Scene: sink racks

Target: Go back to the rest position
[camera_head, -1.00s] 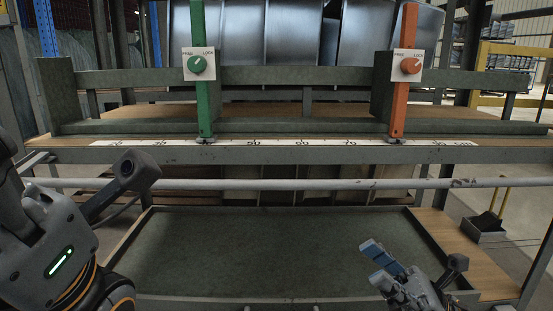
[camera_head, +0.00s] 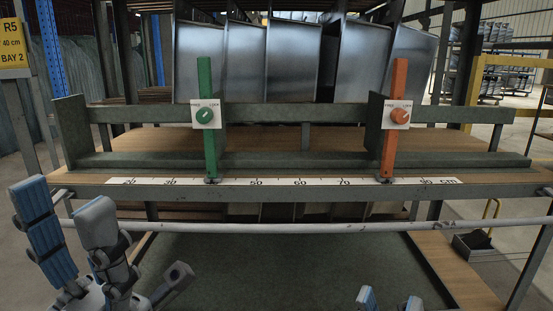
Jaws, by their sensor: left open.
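My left gripper (camera_head: 64,198) is at the lower left, its blue-padded fingers spread apart with nothing between them. It is in front of the rack's left end, clear of the dividers. My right gripper (camera_head: 389,300) shows only its two fingertips at the bottom edge. They are apart, with nothing visible between them; the rest of that gripper is out of frame. The green divider (camera_head: 209,150) stands upright near the 40 mark of the scale, and the orange divider (camera_head: 389,160) stands between 70 and 90. Each carries a FREE/LOCK knob.
Several metal sinks (camera_head: 297,60) stand upright in the rack behind the dividers. A white cm scale (camera_head: 300,183) runs along the front shelf edge. A grey rail (camera_head: 320,228) crosses below it, above a dark tray (camera_head: 270,262). A small bin (camera_head: 472,245) is at the right.

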